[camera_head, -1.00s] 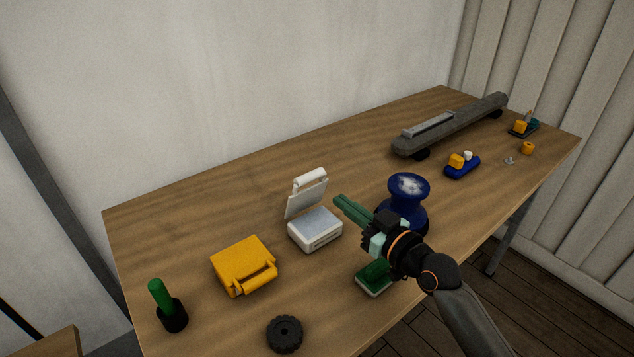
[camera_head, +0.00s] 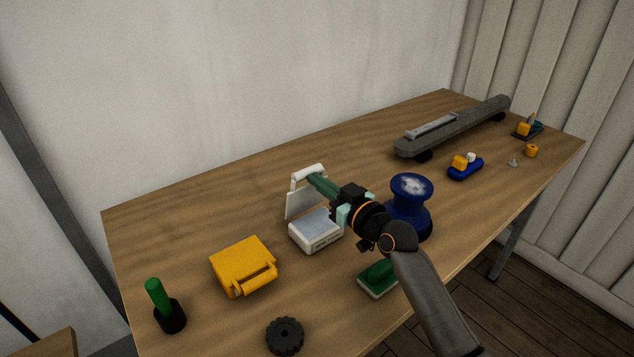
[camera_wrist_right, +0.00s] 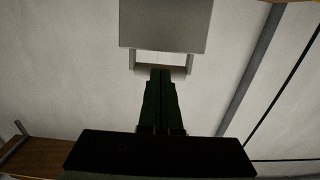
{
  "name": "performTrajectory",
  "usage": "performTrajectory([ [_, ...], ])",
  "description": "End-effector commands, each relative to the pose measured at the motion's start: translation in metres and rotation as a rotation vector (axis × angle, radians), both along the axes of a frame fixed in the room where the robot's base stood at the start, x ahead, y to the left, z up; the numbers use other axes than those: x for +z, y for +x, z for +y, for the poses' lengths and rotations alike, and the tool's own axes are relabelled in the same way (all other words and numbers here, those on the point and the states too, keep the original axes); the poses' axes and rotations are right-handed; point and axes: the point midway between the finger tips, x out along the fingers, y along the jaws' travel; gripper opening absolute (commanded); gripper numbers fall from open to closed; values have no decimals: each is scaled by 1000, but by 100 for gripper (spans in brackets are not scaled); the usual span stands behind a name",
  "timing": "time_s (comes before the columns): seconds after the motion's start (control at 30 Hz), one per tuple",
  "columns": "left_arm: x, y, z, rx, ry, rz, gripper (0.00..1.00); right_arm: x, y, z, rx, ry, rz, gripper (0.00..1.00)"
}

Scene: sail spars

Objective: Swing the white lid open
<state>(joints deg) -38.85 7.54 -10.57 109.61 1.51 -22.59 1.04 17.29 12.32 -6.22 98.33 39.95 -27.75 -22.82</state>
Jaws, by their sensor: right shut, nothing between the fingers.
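The white box (camera_head: 318,238) sits on the wooden table, left of the blue spool-shaped thing. Its white lid (camera_head: 303,200) stands raised at the back, with a white handle bar (camera_head: 309,171) along its top edge. My right gripper (camera_head: 313,180) is shut and empty, its green fingertips at the lid's upper edge just below the handle bar. In the right wrist view the lid (camera_wrist_right: 166,25) and its handle frame show just beyond the closed fingertips (camera_wrist_right: 160,72). I cannot tell whether they touch. My left gripper is in neither view.
A yellow box (camera_head: 243,262) lies left of the white box. The blue spool-shaped thing (camera_head: 409,215) and a green-topped brush (camera_head: 378,278) stand near my right arm. A black wheel (camera_head: 285,335) lies at the front. The table behind the lid is clear.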

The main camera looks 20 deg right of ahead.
Motion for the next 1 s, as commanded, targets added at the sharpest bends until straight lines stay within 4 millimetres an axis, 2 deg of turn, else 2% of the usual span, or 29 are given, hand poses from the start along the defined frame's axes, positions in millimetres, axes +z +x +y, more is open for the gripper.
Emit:
performTrajectory([
  [0.3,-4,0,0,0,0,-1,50,1,20,8,1,1,1,0],
  [0.77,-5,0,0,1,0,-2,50,1,24,9,1,1,1,0],
  [1.0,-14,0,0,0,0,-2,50,-2,38,14,0,-1,0,0],
])
